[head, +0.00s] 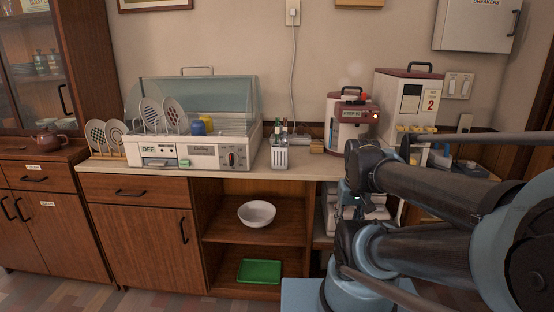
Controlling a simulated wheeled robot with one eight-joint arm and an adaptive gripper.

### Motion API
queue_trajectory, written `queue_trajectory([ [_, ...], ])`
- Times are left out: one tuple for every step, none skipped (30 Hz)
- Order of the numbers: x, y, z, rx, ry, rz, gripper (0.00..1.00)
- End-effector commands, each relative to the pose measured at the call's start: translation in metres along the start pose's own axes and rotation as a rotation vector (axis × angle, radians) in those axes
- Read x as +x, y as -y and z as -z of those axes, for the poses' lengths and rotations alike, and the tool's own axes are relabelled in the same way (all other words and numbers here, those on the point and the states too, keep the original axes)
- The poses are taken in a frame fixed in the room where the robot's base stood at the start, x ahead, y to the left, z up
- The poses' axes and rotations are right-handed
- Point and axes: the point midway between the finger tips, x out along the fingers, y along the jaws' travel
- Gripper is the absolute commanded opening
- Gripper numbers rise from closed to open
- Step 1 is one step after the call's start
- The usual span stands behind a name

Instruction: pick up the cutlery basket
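The cutlery basket (279,157) is a small white slotted holder standing upright on the countertop, just right of the dish dryer (195,152). Several dark and coloured handles stick up out of it. My arm fills the right side of the head view, in front of the counter. It is apart from the basket, to its right and nearer to me. The fingertips of my gripper cannot be made out, so whether it is open or shut does not show.
A rice cooker-like appliance (347,135) and a taller dispenser (404,100) stand right of the basket. A white bowl (257,214) and green tray (259,271) sit on the open shelves below. A cord hangs behind the basket.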

Motion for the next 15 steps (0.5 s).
queue_trajectory([
  [0.000, 0.000, 0.000, 0.000, 0.000, 0.000, 0.33],
  [0.000, 0.000, 0.000, 0.000, 0.000, 0.000, 0.33],
  [0.000, 0.000, 0.000, 0.000, 0.000, 0.000, 0.36],
  [0.000, 0.000, 0.000, 0.000, 0.000, 0.000, 0.42],
  [-0.002, 0.000, -0.001, 0.000, -0.003, 0.000, 0.49],
  [-0.007, 0.001, -0.005, 0.000, -0.010, 0.000, 0.58],
  [-0.010, 0.001, -0.004, 0.000, -0.010, 0.001, 0.65],
  [-0.013, 0.002, -0.002, 0.000, -0.009, 0.001, 0.72],
  [-0.018, 0.003, 0.003, 0.000, -0.007, 0.003, 0.78],
  [-0.023, 0.003, 0.008, 0.001, -0.004, 0.004, 0.78],
  [-0.029, 0.005, 0.014, 0.003, -0.001, 0.005, 0.78],
  [-0.037, 0.006, 0.023, 0.006, 0.004, 0.006, 0.78],
  [-0.045, 0.008, 0.031, 0.007, 0.007, 0.007, 0.78],
  [-0.052, 0.010, 0.039, 0.009, 0.012, 0.009, 0.78],
  [-0.063, 0.013, 0.050, 0.011, 0.018, 0.011, 0.78],
])
